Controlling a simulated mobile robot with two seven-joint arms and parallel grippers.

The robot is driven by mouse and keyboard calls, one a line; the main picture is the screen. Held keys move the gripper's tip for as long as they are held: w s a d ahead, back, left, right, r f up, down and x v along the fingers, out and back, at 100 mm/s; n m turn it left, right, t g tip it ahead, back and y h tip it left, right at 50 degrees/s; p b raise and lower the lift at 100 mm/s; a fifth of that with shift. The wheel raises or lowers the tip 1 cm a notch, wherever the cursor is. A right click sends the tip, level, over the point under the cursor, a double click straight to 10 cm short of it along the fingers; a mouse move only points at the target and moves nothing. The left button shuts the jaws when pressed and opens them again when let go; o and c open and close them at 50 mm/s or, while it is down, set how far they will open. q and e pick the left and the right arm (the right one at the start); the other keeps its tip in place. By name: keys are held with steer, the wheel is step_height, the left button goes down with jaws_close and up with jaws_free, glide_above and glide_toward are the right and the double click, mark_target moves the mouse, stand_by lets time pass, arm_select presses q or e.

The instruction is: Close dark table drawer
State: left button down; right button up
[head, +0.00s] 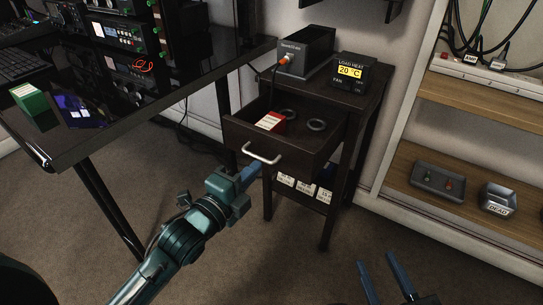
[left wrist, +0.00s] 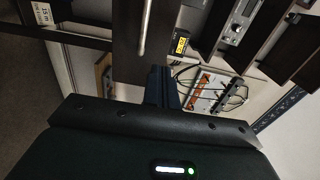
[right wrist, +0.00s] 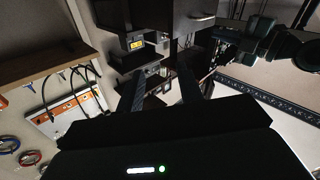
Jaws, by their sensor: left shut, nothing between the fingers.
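The dark table (head: 340,150) stands against the wall, and its drawer (head: 281,150) is pulled out toward me. The drawer has a light metal handle (head: 261,156) on its front and holds a red box (head: 271,122) and two dark rings. The drawer front also shows in the left wrist view (left wrist: 128,62). My left gripper (head: 250,174) is shut and empty, just below and left of the handle; I cannot tell whether it touches the drawer front. My right gripper (head: 378,276) is open and empty, low in the head view, away from the table.
A glossy black desk (head: 150,105) with electronics stands at the left. A grey device (head: 305,52) and a load heat display (head: 350,78) sit on the dark table. A shelf unit (head: 490,105) stands at the right. Carpet is clear in front.

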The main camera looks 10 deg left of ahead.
mark_target(279, 146)
arm_select(q)
steer(key=b+x, duration=0.1)
steer(key=x, duration=0.5)
steer(key=shift+f+b, duration=0.1)
steer(key=shift+b, duration=0.2)
steer(key=shift+w+d, duration=0.25)
steer(key=shift+w, duration=0.4)
arm_select(e)
steer(key=shift+s+a+n+t+y, duration=0.15)
steer(key=shift+a+n+t+y, duration=0.2)
steer(key=shift+y, duration=0.35)
